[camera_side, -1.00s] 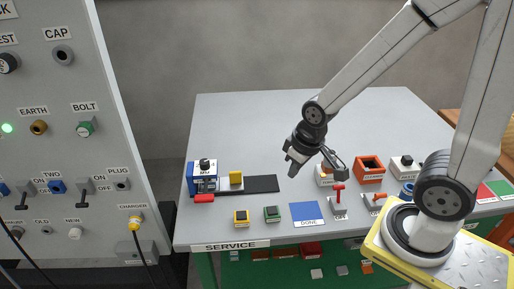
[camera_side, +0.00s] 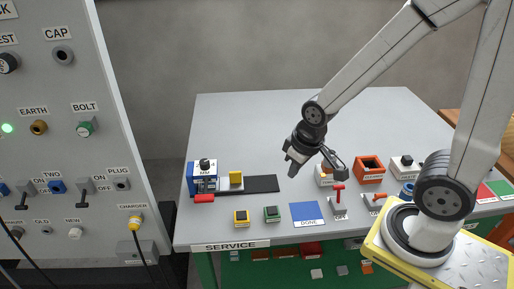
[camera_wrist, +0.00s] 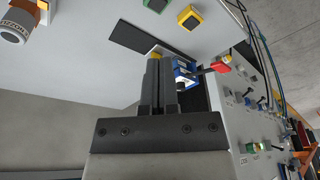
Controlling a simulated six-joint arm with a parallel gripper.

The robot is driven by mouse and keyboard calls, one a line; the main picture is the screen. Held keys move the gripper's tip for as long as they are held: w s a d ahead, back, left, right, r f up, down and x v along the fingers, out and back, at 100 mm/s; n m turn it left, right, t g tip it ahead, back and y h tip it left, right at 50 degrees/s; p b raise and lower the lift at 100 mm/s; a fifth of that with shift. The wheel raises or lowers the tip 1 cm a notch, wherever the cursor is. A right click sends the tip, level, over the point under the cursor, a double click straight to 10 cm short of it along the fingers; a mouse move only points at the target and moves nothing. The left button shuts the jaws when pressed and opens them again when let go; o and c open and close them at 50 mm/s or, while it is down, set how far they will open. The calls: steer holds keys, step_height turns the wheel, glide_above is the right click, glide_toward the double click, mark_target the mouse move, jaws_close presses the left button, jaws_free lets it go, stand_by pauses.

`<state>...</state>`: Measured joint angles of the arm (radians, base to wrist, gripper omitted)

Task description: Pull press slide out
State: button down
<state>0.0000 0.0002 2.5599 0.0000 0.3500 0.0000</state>
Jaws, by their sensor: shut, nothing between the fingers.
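The blue press (camera_side: 192,178) stands at the left end of the table, with a black knob on top and a red handle (camera_side: 204,198) at its front. A flat black slide strip (camera_side: 262,184) runs right from it, with a pale plate and a yellow block (camera_side: 236,177) near the press. My gripper (camera_side: 291,170) is shut and empty, above the table and right of the strip, apart from it. In the wrist view, its closed fingers (camera_wrist: 160,64) partly cover the yellow block (camera_wrist: 155,54) and press (camera_wrist: 182,73); the red handle (camera_wrist: 221,67) shows right of them.
Yellow (camera_side: 241,217) and green (camera_side: 272,214) blocks and a blue DONE mat (camera_side: 307,213) lie along the front. A red lever (camera_side: 339,198) and an orange box (camera_side: 369,169) are to the right. A switch panel (camera_side: 70,150) stands at left. The table's back is clear.

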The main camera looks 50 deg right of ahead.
steer(key=c, duration=0.7)
jaws_free()
steer(key=shift+w, duration=0.1)
steer(key=shift+o, duration=0.3)
steer(key=shift+w, duration=0.3)
steer(key=n+g, duration=0.3)
steer(key=n, duration=0.6)
glide_above(235, 172)
step_height(235, 172, down, 10)
steer(key=shift+s+f, duration=0.15)
steer(key=shift+f, duration=0.05)
steer(key=shift+w+f, duration=0.2)
steer(key=shift+f, duration=0.05)
steer(key=shift+f, duration=0.1)
steer(key=shift+f, duration=3.8)
